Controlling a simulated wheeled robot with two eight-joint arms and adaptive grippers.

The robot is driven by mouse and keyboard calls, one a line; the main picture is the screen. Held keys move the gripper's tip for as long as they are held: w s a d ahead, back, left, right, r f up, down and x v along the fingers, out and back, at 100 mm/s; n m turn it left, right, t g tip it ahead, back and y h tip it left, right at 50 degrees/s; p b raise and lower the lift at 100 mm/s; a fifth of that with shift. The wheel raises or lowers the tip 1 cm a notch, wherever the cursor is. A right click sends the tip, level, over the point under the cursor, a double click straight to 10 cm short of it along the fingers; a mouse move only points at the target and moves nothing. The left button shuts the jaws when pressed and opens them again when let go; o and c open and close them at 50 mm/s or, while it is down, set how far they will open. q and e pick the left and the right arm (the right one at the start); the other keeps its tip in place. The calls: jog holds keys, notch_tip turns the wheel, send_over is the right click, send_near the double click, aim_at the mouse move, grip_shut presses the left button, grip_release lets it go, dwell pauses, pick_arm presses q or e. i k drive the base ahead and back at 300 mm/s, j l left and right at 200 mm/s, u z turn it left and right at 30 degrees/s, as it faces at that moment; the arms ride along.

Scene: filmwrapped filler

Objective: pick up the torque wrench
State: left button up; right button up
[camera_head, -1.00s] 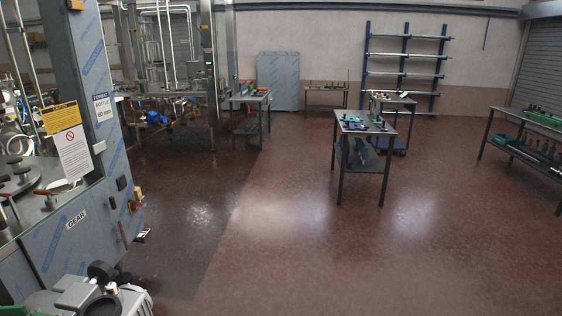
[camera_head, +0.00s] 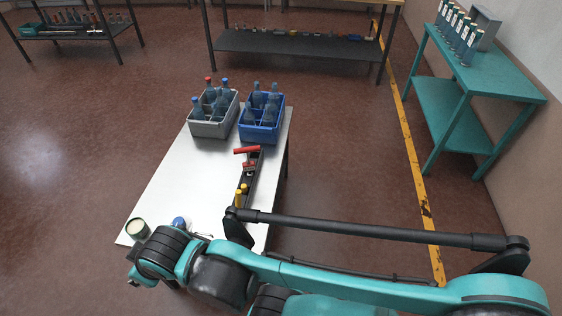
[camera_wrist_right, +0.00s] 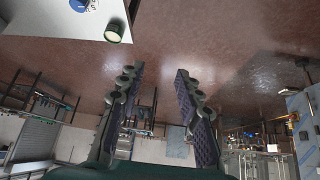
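I cannot make out a torque wrench for certain in either view. In the head view, a narrow black holder (camera_head: 255,175) on the white table (camera_head: 185,180) carries red-handled tools (camera_head: 246,150) and a yellow-handled tool (camera_head: 239,197); they are too small to identify. My right arm crosses the front of the head view from the right, its wrist end by the table's near left corner; its fingers cannot be made out there. In the right wrist view my right gripper (camera_wrist_right: 157,105) is open and empty, its dark padded fingers apart. My left gripper is out of view.
A grey crate (camera_head: 213,129) and a blue crate (camera_head: 260,133) with bottles stand at the table's far end. A jar (camera_head: 137,229) and a blue object (camera_head: 179,223) sit near its front edge. A teal bench (camera_head: 487,75) stands right. Floor left of the table is clear.

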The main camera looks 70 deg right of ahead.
aim_at(248, 166)
jog(key=z, duration=2.15)
jog(key=i+l+u, duration=0.2)
jog(key=l+u, duration=0.25)
jog(key=i+l+u, duration=0.15)
jog(key=l+u, duration=1.25)
jog(key=k+l+u, duration=0.15)
jog(key=l+u, duration=0.3)
jog(key=l, duration=0.15)
